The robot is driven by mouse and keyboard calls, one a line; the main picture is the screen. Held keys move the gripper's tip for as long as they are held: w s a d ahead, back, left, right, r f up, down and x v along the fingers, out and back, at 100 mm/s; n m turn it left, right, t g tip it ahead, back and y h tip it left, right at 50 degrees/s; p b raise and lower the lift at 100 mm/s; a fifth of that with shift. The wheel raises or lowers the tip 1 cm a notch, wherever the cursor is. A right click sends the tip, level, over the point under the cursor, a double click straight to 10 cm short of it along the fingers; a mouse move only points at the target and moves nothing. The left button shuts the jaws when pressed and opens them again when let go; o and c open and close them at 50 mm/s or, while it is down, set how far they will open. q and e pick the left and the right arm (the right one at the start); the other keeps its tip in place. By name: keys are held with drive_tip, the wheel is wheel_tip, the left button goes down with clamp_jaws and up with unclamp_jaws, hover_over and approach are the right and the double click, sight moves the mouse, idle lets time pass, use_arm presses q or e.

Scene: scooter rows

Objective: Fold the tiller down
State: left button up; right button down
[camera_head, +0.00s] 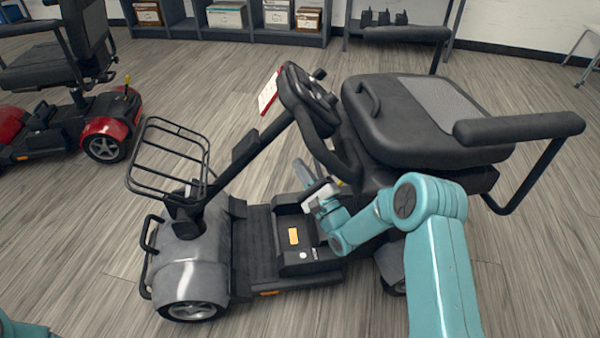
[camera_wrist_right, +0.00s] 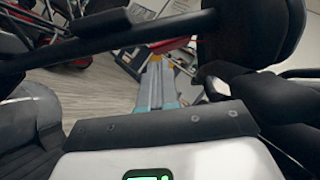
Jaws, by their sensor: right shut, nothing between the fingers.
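The scooter's black tiller (camera_head: 258,145) rises from the grey front end and leans back toward the seat. Its head with the handlebar (camera_head: 312,100) is up, close to the seat's front edge. My right gripper (camera_head: 299,168) is shut and empty, below the handlebar, between the tiller and the seat, above the floorboard. It appears apart from the tiller column.
The black seat (camera_head: 400,130) with its armrest (camera_head: 520,128) stands right beside my right arm. A wire basket (camera_head: 165,160) hangs at the tiller's front. A red scooter (camera_head: 105,130) stands at the left, shelves (camera_head: 250,35) at the back. Floor between the scooters is clear.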

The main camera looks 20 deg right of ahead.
sight(277, 136)
use_arm(q)
drive_tip(key=shift+w+a+f+t+b, duration=0.2)
drive_tip(key=shift+w+f+t+b, duration=0.1)
drive_tip(key=shift+w+f+b, duration=0.75)
use_arm(e)
drive_tip(key=x, duration=0.7)
drive_tip(key=shift+w, duration=0.2)
use_arm(q)
drive_tip(key=shift+s, duration=0.1)
use_arm(e)
drive_tip(key=shift+a+r, duration=0.1)
drive_tip(key=shift+w+a+r+n+p, duration=0.15)
drive_tip(key=shift+a+r+n+p, duration=0.3)
drive_tip(key=shift+a+r, duration=0.5)
use_arm(q)
drive_tip(key=shift+s+r, duration=0.15)
use_arm(e)
drive_tip(key=shift+d, duration=0.2)
drive_tip(key=shift+f, duration=0.15)
